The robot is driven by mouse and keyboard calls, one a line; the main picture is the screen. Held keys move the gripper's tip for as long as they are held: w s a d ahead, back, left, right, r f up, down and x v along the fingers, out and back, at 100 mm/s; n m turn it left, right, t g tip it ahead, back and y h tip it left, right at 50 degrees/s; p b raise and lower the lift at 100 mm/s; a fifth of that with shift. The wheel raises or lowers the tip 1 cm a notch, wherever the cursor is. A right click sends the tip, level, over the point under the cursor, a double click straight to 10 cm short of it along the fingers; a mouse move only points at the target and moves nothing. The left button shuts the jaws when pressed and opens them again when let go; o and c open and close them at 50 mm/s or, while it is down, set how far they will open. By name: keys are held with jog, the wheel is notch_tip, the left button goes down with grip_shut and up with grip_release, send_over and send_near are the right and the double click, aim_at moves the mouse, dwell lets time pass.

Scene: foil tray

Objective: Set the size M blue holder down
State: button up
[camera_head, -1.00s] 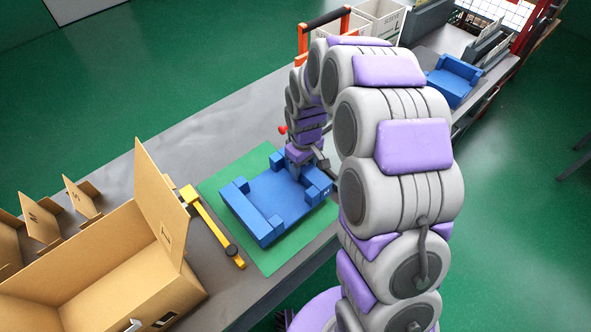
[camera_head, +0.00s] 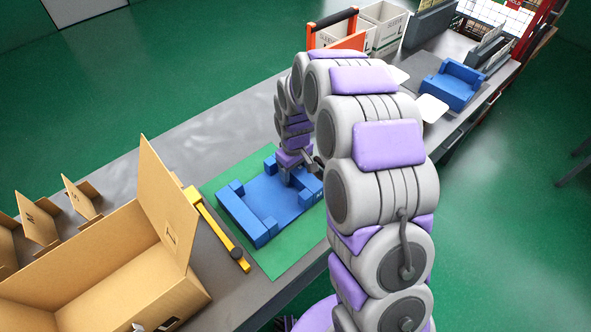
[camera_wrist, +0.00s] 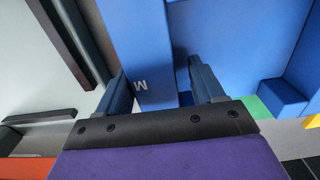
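The blue holder (camera_head: 268,197) is a wide tray-like block with raised corners, over the green mat (camera_head: 290,247). I cannot tell whether it touches the mat. My gripper (camera_head: 298,174) is at its back right side, fingers pointing down. In the wrist view, the gripper (camera_wrist: 158,70) has its two dark fingers on either side of the holder's blue wall block (camera_wrist: 141,50), which carries a white letter M. The left finger lies against the block; a narrow gap shows near the right finger. The holder moves along with the gripper.
An open cardboard box (camera_head: 120,270) stands at front left. A yellow bar tool (camera_head: 214,228) lies between it and the mat. Another blue holder (camera_head: 452,84), grey crates (camera_head: 385,20) and an orange frame (camera_head: 335,28) stand at the back. The grey table is clear behind the mat.

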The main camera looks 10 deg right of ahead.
jog(key=shift+o, duration=1)
jog(key=shift+d+r, duration=0.1)
jog(key=shift+d, duration=0.6)
jog(key=r, duration=0.2)
jog(key=a+r+p, duration=0.1)
jog(key=r, duration=0.4)
jog(key=shift+w+a+p, duration=0.15)
jog(key=shift+p, duration=0.25)
jog(key=s+d+r+m, duration=0.2)
jog(key=s+d+r, duration=0.1)
jog(key=s+r, duration=0.5)
jog(key=s+d+r+m, duration=0.1)
jog(key=s+d+r, duration=0.1)
jog(key=s+r, duration=0.6)
jog(key=s+d+m+g, duration=0.1)
jog(key=s+m, duration=0.1)
jog(key=s, duration=0.8)
jog(key=s+d+f+m, duration=0.1)
jog(key=s, duration=0.9)
jog(key=shift+d+f+m+g+p, duration=0.25)
jog(key=shift+d+m+g+p, duration=0.05)
jog(key=shift+m+g+p, duration=0.1)
